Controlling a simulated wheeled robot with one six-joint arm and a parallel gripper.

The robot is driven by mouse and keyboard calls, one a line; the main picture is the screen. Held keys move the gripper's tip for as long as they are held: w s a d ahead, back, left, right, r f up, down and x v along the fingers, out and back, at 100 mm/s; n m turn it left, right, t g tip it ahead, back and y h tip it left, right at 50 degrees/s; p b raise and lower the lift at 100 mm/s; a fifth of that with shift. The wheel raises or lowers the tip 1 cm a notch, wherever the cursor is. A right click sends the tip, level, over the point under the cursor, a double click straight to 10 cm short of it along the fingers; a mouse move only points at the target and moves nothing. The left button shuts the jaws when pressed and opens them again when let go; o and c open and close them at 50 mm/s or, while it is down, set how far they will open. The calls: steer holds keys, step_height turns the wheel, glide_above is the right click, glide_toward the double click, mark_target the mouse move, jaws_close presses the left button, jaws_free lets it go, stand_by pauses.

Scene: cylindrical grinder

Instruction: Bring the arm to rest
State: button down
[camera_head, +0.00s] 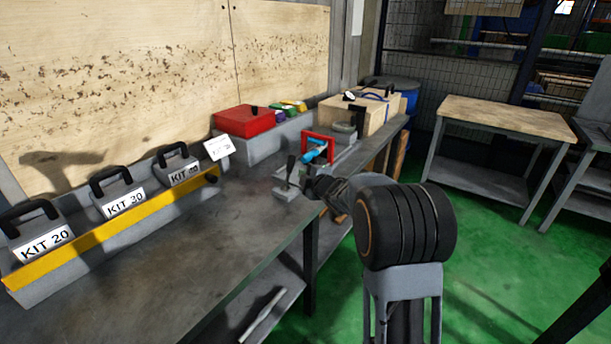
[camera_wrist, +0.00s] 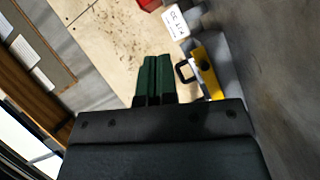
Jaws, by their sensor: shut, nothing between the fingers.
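My arm reaches from the lower right of the head view over the front edge of the grey workbench (camera_head: 235,225). Its large dark joint stands in front, and the far links point away toward the back of the bench. The gripper end is small and partly hidden behind the arm there. In the wrist view, my gripper (camera_wrist: 154,62) shows dark green fingers shut together with nothing between them. The fingers point toward the stained wooden wall board (camera_wrist: 105,28), apart from the things on the bench.
A tray with a yellow front strip (camera_head: 130,225) holds grey kit boxes at the left. A red box (camera_head: 246,121), a red-framed fixture (camera_head: 318,148) and a wooden crate (camera_head: 372,112) stand farther back. A wooden-topped table (camera_head: 505,118) stands right. Green floor (camera_head: 500,240) is open between.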

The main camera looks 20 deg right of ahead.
steer(key=s+d+f+m+g+h+p, duration=0.1)
steer(key=s+d+f+m+g+h, duration=0.45)
steer(key=s+f+m+g, duration=0.3)
steer(key=s+a+r+m+g+p, duration=0.1)
steer(key=s+a+r, duration=0.3)
steer(key=s, duration=0.4)
steer(key=s+a+r+m+g+y+p, duration=0.1)
steer(key=s+a+r+m+p, duration=0.2)
steer(key=s, duration=0.6)
steer(key=s+a+r+m+g+y+p, duration=0.1)
steer(key=s+a+r+m+p, duration=0.2)
steer(key=s, duration=0.6)
steer(key=shift+s+a+r+m+g, duration=0.2)
steer(key=shift+a+r+m+g, duration=0.25)
steer(key=shift+a+r, duration=0.55)
steer(key=shift+d+r, duration=0.1)
